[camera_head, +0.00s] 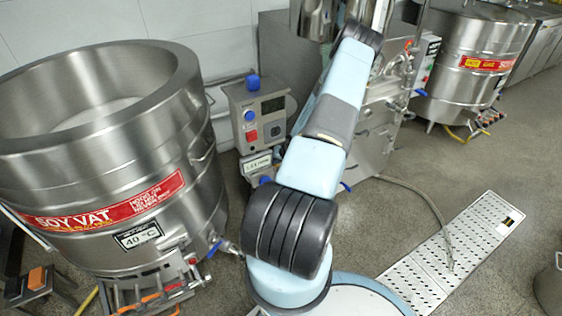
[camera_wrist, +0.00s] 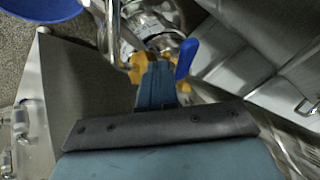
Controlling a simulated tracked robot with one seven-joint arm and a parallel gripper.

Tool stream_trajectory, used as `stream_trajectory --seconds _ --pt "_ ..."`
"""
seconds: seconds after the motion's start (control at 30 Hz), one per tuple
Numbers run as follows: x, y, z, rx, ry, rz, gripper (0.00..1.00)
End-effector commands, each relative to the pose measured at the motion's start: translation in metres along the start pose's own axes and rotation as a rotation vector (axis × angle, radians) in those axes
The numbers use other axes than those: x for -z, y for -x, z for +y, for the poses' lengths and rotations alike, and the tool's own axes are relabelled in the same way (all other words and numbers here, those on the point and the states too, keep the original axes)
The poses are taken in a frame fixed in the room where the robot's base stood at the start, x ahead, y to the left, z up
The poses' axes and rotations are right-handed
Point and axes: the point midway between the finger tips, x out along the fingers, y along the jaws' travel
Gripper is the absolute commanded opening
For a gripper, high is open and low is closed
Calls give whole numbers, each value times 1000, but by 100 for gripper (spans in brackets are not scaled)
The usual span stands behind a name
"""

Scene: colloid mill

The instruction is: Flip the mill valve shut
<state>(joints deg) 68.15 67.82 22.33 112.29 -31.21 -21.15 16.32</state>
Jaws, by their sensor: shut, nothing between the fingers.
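In the wrist view, a blue valve handle (camera_wrist: 186,59) stands tilted just right of my gripper's tip. In the head view my arm covers part of the steel mill equipment (camera_head: 376,135). My gripper and this handle cannot be made out there.
A large steel soy vat (camera_head: 200,115) stands at the left. A control box (camera_head: 258,112) with buttons is beside my arm. Another steel vat (camera_head: 470,65) stands at the back right. A perforated drain cover (camera_head: 455,258) and a hose (camera_head: 425,195) lie on the floor at right.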

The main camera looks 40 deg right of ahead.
Motion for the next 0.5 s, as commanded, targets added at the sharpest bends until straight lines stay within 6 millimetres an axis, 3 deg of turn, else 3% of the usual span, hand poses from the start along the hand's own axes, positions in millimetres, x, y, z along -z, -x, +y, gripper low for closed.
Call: stream_trajectory --seconds 0.5 --pt "0 -6 -12 1 1 1 0"
